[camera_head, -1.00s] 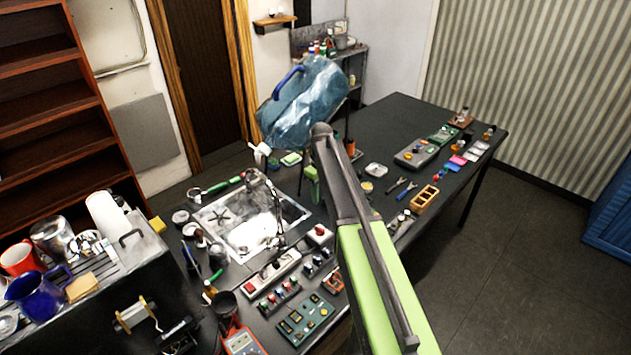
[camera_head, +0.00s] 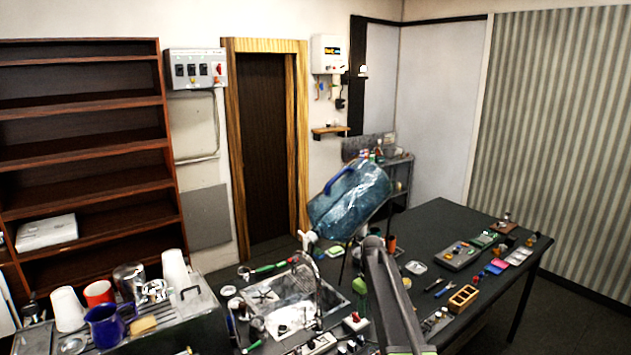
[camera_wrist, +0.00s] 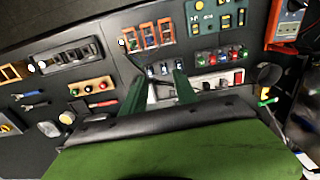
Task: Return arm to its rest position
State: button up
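My arm (camera_head: 392,295) rises from the bottom of the head view, over the dark workbench (camera_head: 440,222). In the wrist view, my gripper (camera_wrist: 158,82) shows two dark green fingers standing apart. I see nothing clamped between them; bench items show behind the gap. Below the fingers lies a broad green surface with a dark edge, filling the lower part of the wrist view. In the head view the fingers are largely hidden behind the arm, so their exact height over the bench is not clear.
A large blue water jug (camera_head: 350,205) stands tilted behind my arm. A metal sink (camera_head: 290,300) lies to the left, with a blue pitcher (camera_head: 104,325) and cups farther left. An orange crate (camera_head: 463,298) and small parts lie at right. A red meter (camera_wrist: 288,25) shows at the wrist view's top right.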

notch_tip(320, 180, down, 6)
jog(key=w+b, duration=0.1)
jog(key=b, duration=0.2)
jog(key=s+f+m+b, duration=0.1)
jog(key=s+f+b, duration=0.3)
jog(key=s+b, duration=0.1)
jog(key=s+f+b, duration=0.5)
jog(key=s, duration=0.3)
jog(key=s+f+m+b, duration=0.1)
jog(key=s+f+b, duration=0.4)
jog(key=s, duration=0.1)
jog(key=shift+s+a+m, duration=0.3)
jog(key=shift+s+a, duration=0.05)
jog(key=shift+s, duration=0.05)
jog(key=s+m, duration=0.4)
jog(key=s, duration=0.4)
jog(key=shift+d+m, duration=0.2)
jog(key=shift+m, duration=0.2)
jog(key=shift+w+f, duration=0.1)
